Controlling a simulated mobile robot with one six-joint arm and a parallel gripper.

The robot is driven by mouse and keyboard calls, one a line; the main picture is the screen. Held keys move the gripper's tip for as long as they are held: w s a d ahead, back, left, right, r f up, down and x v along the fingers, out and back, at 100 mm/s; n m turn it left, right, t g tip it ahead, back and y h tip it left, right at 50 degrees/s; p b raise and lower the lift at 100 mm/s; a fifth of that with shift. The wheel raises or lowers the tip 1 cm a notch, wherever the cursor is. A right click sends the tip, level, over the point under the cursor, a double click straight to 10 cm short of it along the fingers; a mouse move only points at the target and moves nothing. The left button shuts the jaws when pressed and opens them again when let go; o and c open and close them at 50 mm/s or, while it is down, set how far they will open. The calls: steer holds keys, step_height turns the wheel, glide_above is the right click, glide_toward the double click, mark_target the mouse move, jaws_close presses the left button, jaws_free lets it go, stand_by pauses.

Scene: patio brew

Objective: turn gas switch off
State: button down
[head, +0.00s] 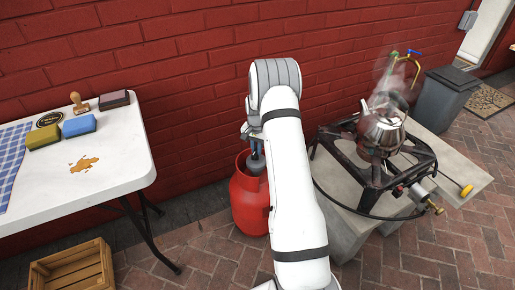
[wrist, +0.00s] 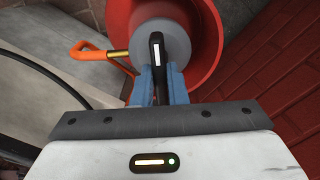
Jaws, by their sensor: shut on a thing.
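The red gas bottle (head: 246,208) stands on the brick floor by the wall, partly hidden behind my arm. In the wrist view, its red collar (wrist: 205,72) surrounds a grey round top. The gas switch (wrist: 156,46), a black lever with a white stripe, stands there between the blue fingers of my gripper (wrist: 159,78). My gripper is shut on it. The lever lies nearly along the fingers in this view. In the head view my gripper (head: 256,160) reaches down into the bottle's top, and the switch itself is hidden.
A steaming kettle (head: 384,133) sits on the black burner stand (head: 375,175) at right, with a hose looping near the bottle. An orange fitting (wrist: 90,47) sticks out beside the collar. A white table (head: 115,168) stands left; a wooden crate (head: 75,272) is below it.

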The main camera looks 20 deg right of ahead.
mark_target(256, 149)
steer(key=shift+w, duration=0.1)
steer(key=c, duration=1.4)
jaws_free()
steer(key=shift+c, duration=0.2)
steer(key=shift+r+p, duration=0.75)
steer(key=shift+r, duration=3.15)
steer(key=shift+r, duration=0.1)
steer(key=s+a+r+n+p, duration=0.25)
steer(key=s+a+r, duration=0.2)
steer(key=r, duration=0.45)
steer(key=s+a+r+n+t+p, duration=0.1)
steer(key=s+a+r+p, duration=0.3)
steer(key=r, duration=0.6)
steer(key=s+a+r+n+p, duration=0.1)
steer(key=s+a+r+p, duration=0.2)
steer(key=s+r, duration=0.45)
steer(key=s+a+r+n+p, duration=0.2)
steer(key=s+r, duration=0.4)
steer(key=s, duration=0.4)
steer(key=s+a+r+n+t+p, duration=0.1)
steer(key=s+a+r+n+p, duration=0.2)
steer(key=s, duration=0.6)
step_height(256, 149, up, 4)
steer(key=a+p, duration=0.2)
steer(key=shift+s+f+t+p, duration=0.2)
steer(key=shift+s+t+p, duration=0.1)
steer(key=shift+s+p, duration=0.1)
